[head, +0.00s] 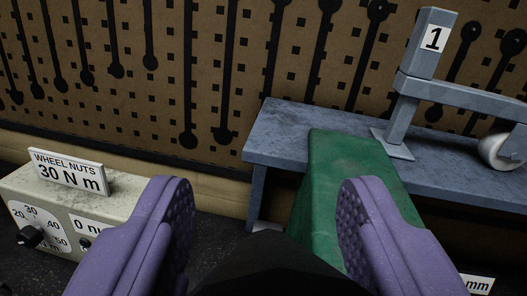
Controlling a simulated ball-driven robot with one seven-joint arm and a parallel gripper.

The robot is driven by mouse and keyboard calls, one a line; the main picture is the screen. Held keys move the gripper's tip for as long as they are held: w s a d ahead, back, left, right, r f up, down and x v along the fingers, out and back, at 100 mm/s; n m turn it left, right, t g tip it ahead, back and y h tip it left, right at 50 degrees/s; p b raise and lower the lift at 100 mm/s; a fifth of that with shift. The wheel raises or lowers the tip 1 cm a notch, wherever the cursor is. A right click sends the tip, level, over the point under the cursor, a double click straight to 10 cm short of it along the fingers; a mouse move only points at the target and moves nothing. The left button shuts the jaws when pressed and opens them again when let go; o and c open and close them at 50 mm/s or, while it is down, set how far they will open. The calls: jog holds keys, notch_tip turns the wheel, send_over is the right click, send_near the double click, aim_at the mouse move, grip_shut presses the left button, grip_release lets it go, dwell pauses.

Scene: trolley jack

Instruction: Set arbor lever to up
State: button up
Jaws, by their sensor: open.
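My gripper (265,195) is open, with two purple ridged fingers set wide apart and nothing between the tips. A green block-shaped body (350,165) stands ahead, behind and beside the right finger, which hides part of it. Whether it belongs to the arbor press I cannot tell. No part is clearly recognisable as the arbor lever. A black shape at the bottom centre hides what lies low between the fingers.
A grey-blue bench (275,140) at right carries a grey metal frame (403,120) with a "1" plate and a pale roller (499,149). A beige box (130,210) with a dial and "WHEEL NUTS 30 N m" sign stands left. A pegboard (250,60) with tool outlines closes the back.

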jog(key=shift+w, duration=0.4)
grip_shut()
jog(key=shift+r, duration=0.15)
